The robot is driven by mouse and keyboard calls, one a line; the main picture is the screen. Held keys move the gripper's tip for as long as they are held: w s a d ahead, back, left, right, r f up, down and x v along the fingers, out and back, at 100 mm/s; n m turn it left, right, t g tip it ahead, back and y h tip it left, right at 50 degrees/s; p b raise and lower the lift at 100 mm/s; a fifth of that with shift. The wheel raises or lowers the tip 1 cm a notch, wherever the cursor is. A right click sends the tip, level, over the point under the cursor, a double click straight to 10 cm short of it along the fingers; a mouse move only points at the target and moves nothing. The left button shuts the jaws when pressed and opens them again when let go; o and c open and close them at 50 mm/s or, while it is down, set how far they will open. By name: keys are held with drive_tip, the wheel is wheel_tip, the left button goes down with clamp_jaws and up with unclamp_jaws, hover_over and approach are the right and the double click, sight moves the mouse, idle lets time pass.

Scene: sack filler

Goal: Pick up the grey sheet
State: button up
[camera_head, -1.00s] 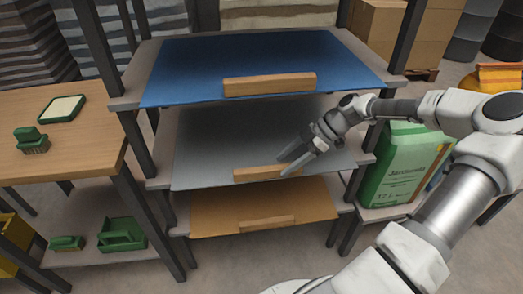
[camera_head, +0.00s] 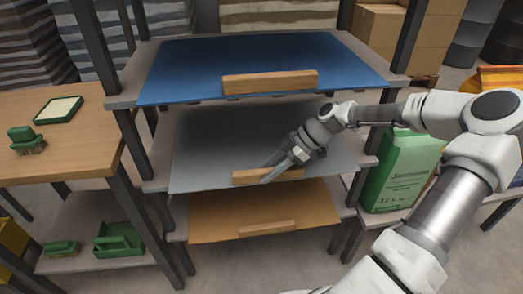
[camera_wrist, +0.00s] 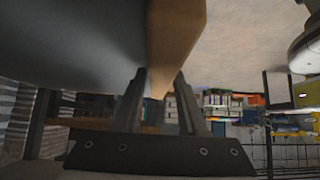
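The grey sheet (camera_head: 215,142) lies on the middle level of the rack, below a blue sheet and above an orange one. A light wooden strip (camera_head: 244,176) runs along its front edge. My gripper (camera_head: 265,173) is at this strip, its fingers pointing left and overlapping it in the head view. In the wrist view, the fingers (camera_wrist: 160,75) stand apart, with the wooden strip (camera_wrist: 174,35) in line with the gap between them. The grey sheet (camera_wrist: 70,40) fills the upper left there. I cannot tell whether either finger touches the strip.
The blue sheet (camera_head: 200,72) with its wooden strip lies close above my gripper. The orange sheet (camera_head: 215,215) lies below. A dark rack post (camera_head: 372,140) is near my arm.

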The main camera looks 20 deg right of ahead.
clamp_jaws()
idle(1.1)
